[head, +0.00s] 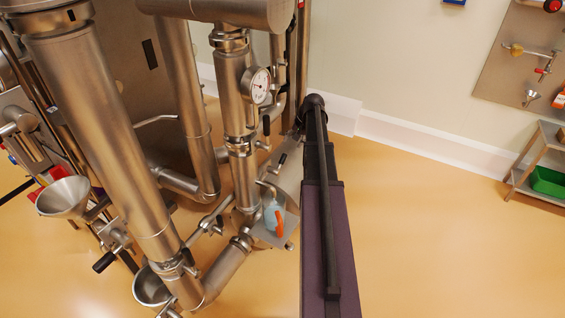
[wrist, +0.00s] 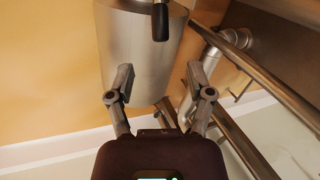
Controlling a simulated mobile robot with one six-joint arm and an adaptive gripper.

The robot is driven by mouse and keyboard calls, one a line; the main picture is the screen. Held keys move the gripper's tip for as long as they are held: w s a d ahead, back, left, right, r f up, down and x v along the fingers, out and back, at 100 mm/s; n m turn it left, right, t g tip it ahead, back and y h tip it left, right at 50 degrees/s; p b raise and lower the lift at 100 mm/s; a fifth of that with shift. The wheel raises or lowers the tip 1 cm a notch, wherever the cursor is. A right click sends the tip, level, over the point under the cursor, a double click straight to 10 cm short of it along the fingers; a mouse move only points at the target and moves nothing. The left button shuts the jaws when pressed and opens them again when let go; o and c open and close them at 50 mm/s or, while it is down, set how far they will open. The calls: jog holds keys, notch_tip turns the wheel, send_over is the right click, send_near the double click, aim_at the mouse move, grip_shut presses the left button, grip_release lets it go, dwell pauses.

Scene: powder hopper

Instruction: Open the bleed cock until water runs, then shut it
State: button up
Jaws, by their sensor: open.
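My gripper (wrist: 162,92) is open in the wrist view, its two grey fingers spread with nothing between them. Beyond the fingers is a steel cylinder (wrist: 140,55). A black-gripped handle (wrist: 160,22) shows at the top edge, apart from the fingers. I cannot tell for sure which fitting is the bleed cock. A small tap with a red handle (head: 540,71) sits on the wall panel in the head view, above a small funnel (head: 531,97). Several black-gripped levers, one at the lower left (head: 104,262), sit on the pipework. No running water is visible. The gripper does not show in the head view.
Steel pipes (head: 110,120) and a dial gauge (head: 260,86) crowd the left. Two steel funnels, one higher (head: 63,197), stand among them. A shelf with a green bin (head: 548,181) stands far right. The floor (head: 440,235) between is clear.

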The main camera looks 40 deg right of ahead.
aim_at(285, 156)
jog(key=shift+b+x, duration=4.7)
jog(key=shift+x, duration=0.65)
jog(key=shift+s, duration=0.1)
grip_shut()
